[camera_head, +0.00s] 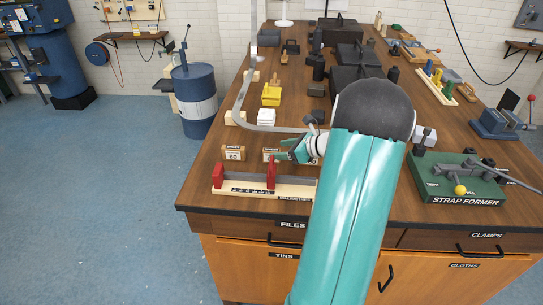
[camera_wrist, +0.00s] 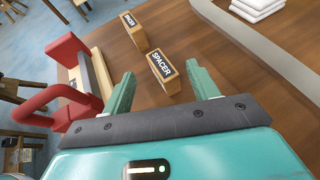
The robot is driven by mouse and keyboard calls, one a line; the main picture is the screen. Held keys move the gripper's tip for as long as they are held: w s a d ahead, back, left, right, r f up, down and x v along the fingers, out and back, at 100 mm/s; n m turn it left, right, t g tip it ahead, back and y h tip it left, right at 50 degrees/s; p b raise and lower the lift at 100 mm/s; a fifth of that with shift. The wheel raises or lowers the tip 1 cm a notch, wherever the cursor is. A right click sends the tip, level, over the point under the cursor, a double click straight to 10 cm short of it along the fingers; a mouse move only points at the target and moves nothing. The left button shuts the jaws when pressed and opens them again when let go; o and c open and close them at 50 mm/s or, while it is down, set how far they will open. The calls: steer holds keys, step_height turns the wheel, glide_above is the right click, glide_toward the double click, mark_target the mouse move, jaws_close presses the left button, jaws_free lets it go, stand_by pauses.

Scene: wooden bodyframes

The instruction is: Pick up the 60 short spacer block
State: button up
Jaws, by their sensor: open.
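Two small wooden spacer blocks stand on the bench. The left one (camera_head: 233,154) shows a label with a number I cannot read surely; the other (camera_head: 269,155) is partly hidden by my gripper (camera_head: 288,151). In the wrist view, one block (camera_wrist: 163,74) marked SPACER lies ahead of and between the fingers of my gripper (camera_wrist: 161,78). The other block (camera_wrist: 134,30) stands farther off, up and left. Neither number is readable there, so I cannot tell which is the 60. My gripper is open, with a gap visible on both sides of the nearer block.
A wooden gauge with red end blocks (camera_head: 218,176) lies in front of the spacers, close to my left finger in the wrist view. A bent grey strap (camera_head: 238,105) runs behind. A green strap former (camera_head: 456,184) stands right. White stacked pieces (camera_head: 266,117) are behind.

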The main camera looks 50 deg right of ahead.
mark_target(272, 150)
steer(key=x, duration=0.3)
steer(key=shift+w, duration=0.1)
steer(key=shift+d, duration=0.1)
jaws_close()
